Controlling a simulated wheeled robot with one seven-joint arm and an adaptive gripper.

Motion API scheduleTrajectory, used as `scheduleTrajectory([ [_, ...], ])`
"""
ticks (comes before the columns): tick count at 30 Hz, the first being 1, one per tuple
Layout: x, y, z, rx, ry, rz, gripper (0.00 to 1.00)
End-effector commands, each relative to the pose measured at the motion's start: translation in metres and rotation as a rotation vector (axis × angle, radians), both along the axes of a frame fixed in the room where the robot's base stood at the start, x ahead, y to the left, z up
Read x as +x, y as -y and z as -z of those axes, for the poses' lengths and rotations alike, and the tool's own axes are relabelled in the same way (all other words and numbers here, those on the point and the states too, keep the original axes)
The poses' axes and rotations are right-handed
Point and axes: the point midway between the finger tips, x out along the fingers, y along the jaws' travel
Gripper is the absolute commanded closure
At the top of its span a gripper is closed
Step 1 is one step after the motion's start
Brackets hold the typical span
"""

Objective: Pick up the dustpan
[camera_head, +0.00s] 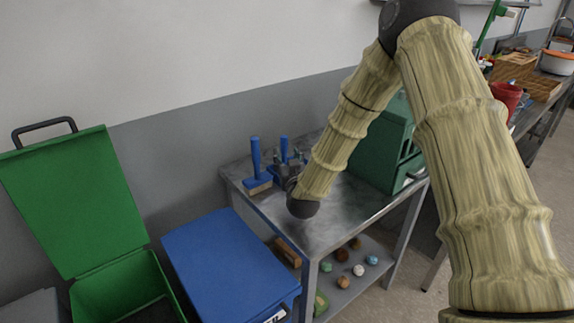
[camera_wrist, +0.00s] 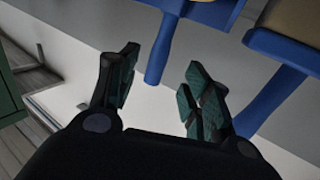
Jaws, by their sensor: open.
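I cannot clearly make out a dustpan pan. Two blue-handled tools stand on the metal table. The left one (camera_head: 256,160) has an upright handle and a tan bristle-like base. The other blue handle (camera_head: 284,148) shows just right of it, partly hidden by my gripper (camera_head: 287,168). In the wrist view my gripper (camera_wrist: 163,75) is open and empty. One blue handle (camera_wrist: 160,52) points toward the gap between its fingertips, with a blue and tan head at the top edge. A second blue handle (camera_wrist: 268,98) lies outside the right finger. I cannot tell whether any finger touches.
The metal table (camera_head: 315,225) has a lower shelf with several small coloured balls and a brown block. A green case (camera_head: 385,150) stands at the table's back right. A blue lidded bin (camera_head: 225,260) and an open green bin (camera_head: 80,205) stand left of the table.

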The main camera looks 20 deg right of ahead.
Motion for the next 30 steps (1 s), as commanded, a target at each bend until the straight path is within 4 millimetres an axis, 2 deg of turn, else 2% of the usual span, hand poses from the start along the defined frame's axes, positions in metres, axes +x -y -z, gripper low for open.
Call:
scheduleTrajectory([
  [3, 0.013, 0.003, -0.001, 0.000, 0.000, 0.002, 0.51],
  [11, 0.028, 0.007, -0.002, 0.000, 0.000, 0.003, 0.51],
  [21, 0.067, 0.012, -0.005, 0.001, 0.000, 0.003, 0.51],
  [30, 0.070, 0.012, -0.004, 0.001, 0.000, 0.003, 0.51],
])
